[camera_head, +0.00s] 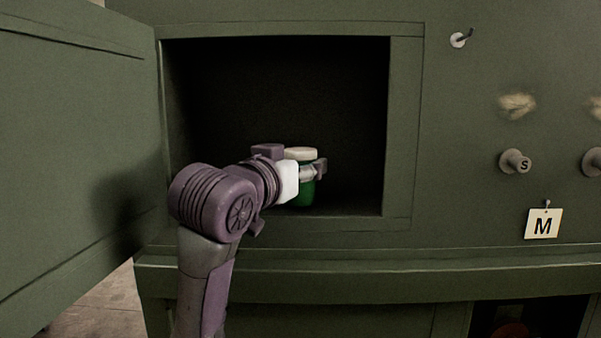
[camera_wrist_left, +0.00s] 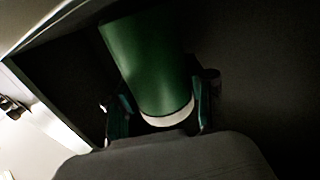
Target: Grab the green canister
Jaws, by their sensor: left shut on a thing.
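The green canister (camera_head: 306,192) with a pale lid stands inside the open, dark compartment, near its front opening. My left gripper (camera_head: 309,172) reaches in from the left and is shut on the canister just below its lid. In the left wrist view the green canister (camera_wrist_left: 150,62) lies between the two fingers of the left gripper (camera_wrist_left: 160,112), with its pale rim toward the gripper's palm. The canister's base is partly hidden in the head view, so I cannot tell whether it touches the compartment floor. My right gripper is not in view.
The compartment's frame (camera_head: 407,130) surrounds the opening, and its door (camera_head: 75,150) stands open on the left. A ledge (camera_head: 370,262) runs below.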

